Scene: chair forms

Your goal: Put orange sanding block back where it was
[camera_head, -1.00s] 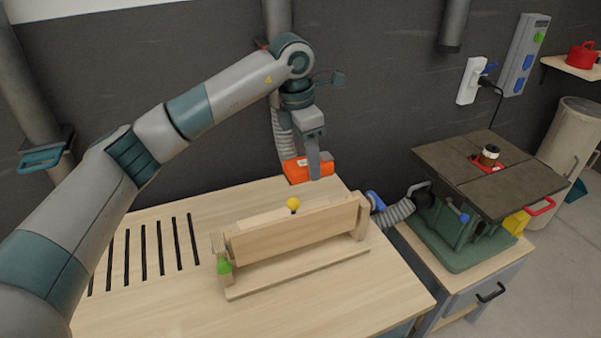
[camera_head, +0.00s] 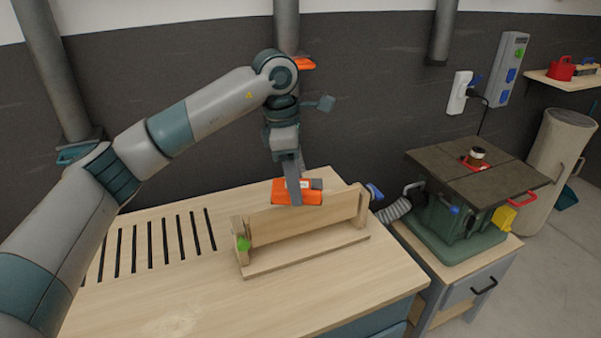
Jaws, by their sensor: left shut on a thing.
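The orange sanding block (camera_head: 311,196) is in the jaws of my left gripper (camera_head: 296,196). The gripper points down and is shut on the block. In the picture the block overlaps the upper edge of a wooden chair-form jig (camera_head: 300,224) on the workbench (camera_head: 190,290). I cannot tell whether the block touches the jig. My right gripper is out of view.
Dark slots (camera_head: 160,245) run across the bench's left part. The front of the bench is clear. To the right stands a green machine with a dark top (camera_head: 480,165) on a cabinet. A shelf (camera_head: 565,80) with a red item is at the far right.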

